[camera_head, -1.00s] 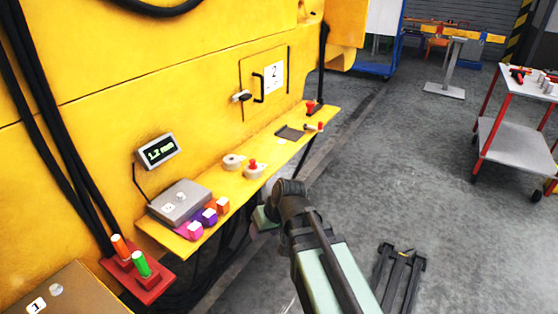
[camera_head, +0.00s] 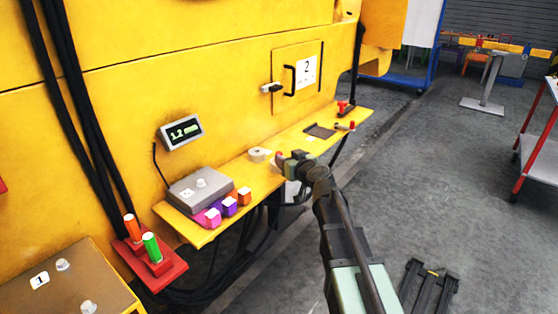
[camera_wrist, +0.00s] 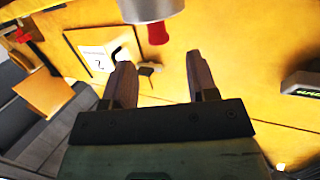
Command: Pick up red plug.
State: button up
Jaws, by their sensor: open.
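The red plug (camera_wrist: 158,33) sits in a grey round holder (camera_wrist: 150,9) at the top of the wrist view. My gripper (camera_wrist: 158,66) is open and empty, and the plug lies just beyond its fingertips, roughly in line with the gap. In the head view my gripper (camera_head: 289,160) is over the yellow shelf (camera_head: 240,170), right of a pale ring (camera_head: 258,154). It hides most of the plug and holder there.
A grey box (camera_head: 199,187) and pink, purple and orange blocks (camera_head: 230,206) stand at the shelf's near end. A dark pad (camera_head: 319,131) and a red-tipped piece (camera_head: 345,126) lie farther along. The yellow machine wall (camera_head: 230,90) rises behind. A door marked 2 (camera_head: 306,70) has a handle.

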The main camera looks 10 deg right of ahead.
aim_at(281, 154)
jog(key=b+x, duration=0.1)
jog(key=x, duration=0.5)
jog(key=shift+w+f, duration=0.1)
jog(key=shift+w, duration=0.05)
jog(key=c, duration=1)
